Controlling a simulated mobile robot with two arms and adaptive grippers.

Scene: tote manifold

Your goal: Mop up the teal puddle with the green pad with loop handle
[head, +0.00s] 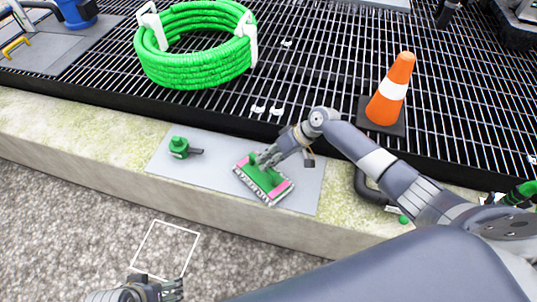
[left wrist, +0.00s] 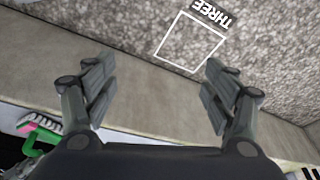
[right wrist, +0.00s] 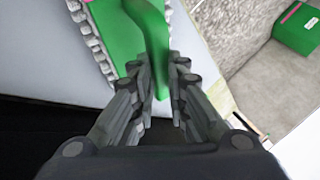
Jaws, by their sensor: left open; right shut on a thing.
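The green pad (head: 270,182), with pink patches and a pale fringe, lies at or just above the right part of a grey sheet (head: 222,158) on the concrete ledge. My right gripper (head: 264,160) is shut on its green loop handle (right wrist: 156,42), which shows between the fingers in the right wrist view. No teal puddle shows; I cannot tell whether the pad covers it. My left gripper (head: 160,289) is open and empty at the bottom of the head view, away from the pad. In the left wrist view its fingers (left wrist: 155,95) stand wide apart.
A green fitting (head: 180,147) stands on the sheet's left part. A coiled green hose (head: 190,75) and an orange cone (head: 393,88) rest on the black grating behind. A white square outline (head: 166,249) marks the gravel in front. The sheet's middle is clear.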

